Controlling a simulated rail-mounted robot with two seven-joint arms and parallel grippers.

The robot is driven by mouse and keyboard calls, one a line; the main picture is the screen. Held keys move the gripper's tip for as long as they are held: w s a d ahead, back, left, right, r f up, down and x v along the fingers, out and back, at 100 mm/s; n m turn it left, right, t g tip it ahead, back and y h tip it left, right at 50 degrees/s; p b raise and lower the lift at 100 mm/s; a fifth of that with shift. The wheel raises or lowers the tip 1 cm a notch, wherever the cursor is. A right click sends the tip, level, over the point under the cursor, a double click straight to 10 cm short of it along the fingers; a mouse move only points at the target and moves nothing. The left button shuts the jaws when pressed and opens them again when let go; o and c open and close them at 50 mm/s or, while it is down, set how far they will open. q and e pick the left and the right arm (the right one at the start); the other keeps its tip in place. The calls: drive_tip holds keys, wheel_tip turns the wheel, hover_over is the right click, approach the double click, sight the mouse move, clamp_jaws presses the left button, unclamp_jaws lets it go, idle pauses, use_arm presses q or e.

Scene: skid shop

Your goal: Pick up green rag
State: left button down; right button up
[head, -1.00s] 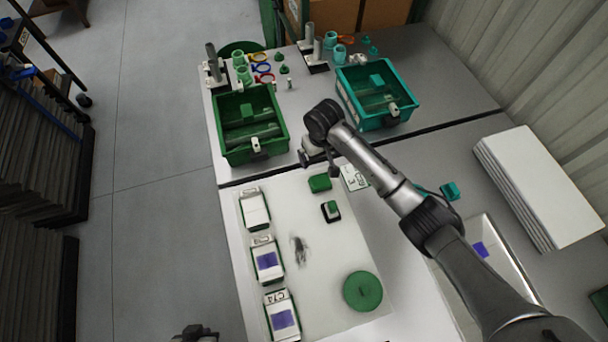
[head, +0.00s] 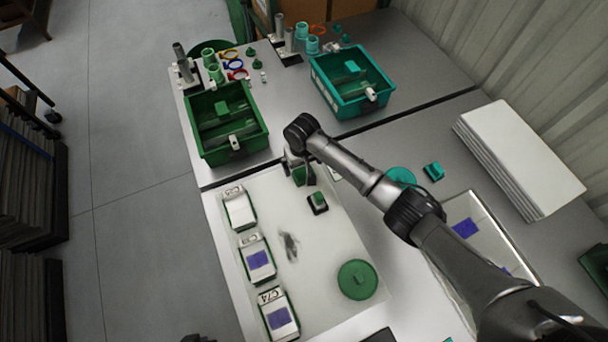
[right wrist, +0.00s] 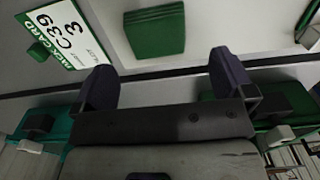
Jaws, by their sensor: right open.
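The green rag (head: 299,174) is a small folded dark green cloth on the pale mat at its far end. In the right wrist view the rag (right wrist: 155,30) lies flat, ahead of the fingertips and roughly between them sideways. My right gripper (head: 292,166) is right beside the rag in the head view and hides part of it. In the right wrist view the gripper (right wrist: 165,80) has its two dark fingers wide apart with nothing between them. The fingers appear apart from the rag. My left gripper does not show clearly.
A small green-topped black block (head: 318,203) and a round green lid (head: 357,280) are on the mat (head: 318,255). Green (head: 238,152) and teal (head: 345,110) bins stand behind. White-labelled packs (head: 258,262) line the left.

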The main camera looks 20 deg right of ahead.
sight(304, 173)
drive_tip(key=f, duration=0.1)
drive_tip(key=f+b, duration=0.1)
drive_tip(key=f, duration=0.3)
drive_tip(key=shift+s+d+f+b, duration=0.15)
drive_tip(key=shift+s+b, duration=0.1)
drive_tip(key=shift+b, duration=0.15)
drive_tip(key=c, duration=0.9)
